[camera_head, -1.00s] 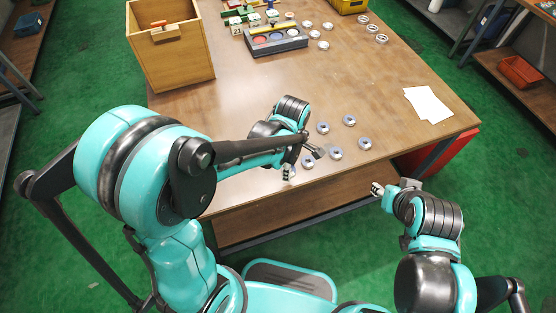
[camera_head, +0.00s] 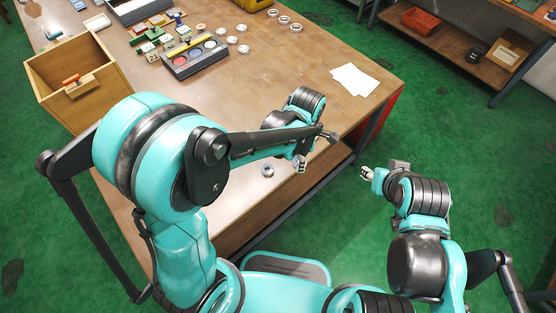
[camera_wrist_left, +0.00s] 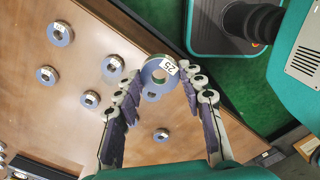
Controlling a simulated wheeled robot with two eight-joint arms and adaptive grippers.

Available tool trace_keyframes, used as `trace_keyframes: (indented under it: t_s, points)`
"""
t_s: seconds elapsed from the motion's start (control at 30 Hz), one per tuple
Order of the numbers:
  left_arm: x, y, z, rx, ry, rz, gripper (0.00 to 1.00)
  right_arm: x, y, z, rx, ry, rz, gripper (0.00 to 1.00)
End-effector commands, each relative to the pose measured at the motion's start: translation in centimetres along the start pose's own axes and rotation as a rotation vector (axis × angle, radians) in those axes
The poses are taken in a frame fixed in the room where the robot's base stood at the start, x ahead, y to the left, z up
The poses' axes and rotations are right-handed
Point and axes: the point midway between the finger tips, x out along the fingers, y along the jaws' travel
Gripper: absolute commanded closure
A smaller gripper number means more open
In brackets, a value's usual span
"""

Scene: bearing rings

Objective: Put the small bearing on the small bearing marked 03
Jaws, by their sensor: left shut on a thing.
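My left gripper (camera_wrist_left: 160,95) is shut on a silver bearing ring (camera_wrist_left: 147,75) with a white label that seems to read 25. The ring sits between the fingertips. Several similar labelled bearings lie apart on the wooden table, among them one at upper left (camera_wrist_left: 60,33), one below it (camera_wrist_left: 46,74) and one below the fingers (camera_wrist_left: 161,135). Their numbers are too small to read, so I cannot tell which is 03. In the head view my left gripper (camera_head: 301,163) is over the table's front edge, with a bearing (camera_head: 267,170) to its left. My right gripper (camera_head: 368,173) is off the table; its finger opening is unclear.
A wooden box (camera_head: 75,85) stands at the table's left. A dark tray (camera_head: 195,58) with coloured discs is at the back, with several more rings (camera_head: 244,49) beside it. White paper (camera_head: 355,80) lies at the right.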

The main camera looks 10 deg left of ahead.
Motion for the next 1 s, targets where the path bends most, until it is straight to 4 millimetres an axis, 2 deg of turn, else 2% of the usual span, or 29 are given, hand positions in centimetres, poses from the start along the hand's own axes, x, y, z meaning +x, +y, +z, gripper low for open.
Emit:
trace_keyframes:
  t_s: [0.17,0.3,0.5,0.63,0.77,1.0]
  points:
    - [1.9,1.1,-2.5,-0.014,0.001,0.000,0.93,0.7,0.0,0.5,0.000,0.000,0.000,0.60]
    - [4.0,2.4,-5.8,-0.015,0.000,0.000,0.93,1.5,0.0,1.1,0.000,0.000,0.000,0.60]
    - [6.3,3.8,-9.5,-0.012,0.000,0.000,0.93,2.3,0.0,1.7,0.000,0.000,0.000,0.60]
    - [6.9,4.2,-10.6,-0.009,0.000,0.000,0.93,2.5,0.0,1.8,0.000,0.000,0.000,0.60]
    - [7.6,4.3,-10.8,-0.006,0.000,0.000,0.93,2.7,0.0,1.9,0.000,0.000,0.000,0.60]
    - [11.0,4.3,-10.7,-0.006,0.000,0.000,0.93,3.9,0.0,2.8,0.000,0.000,0.000,0.60]
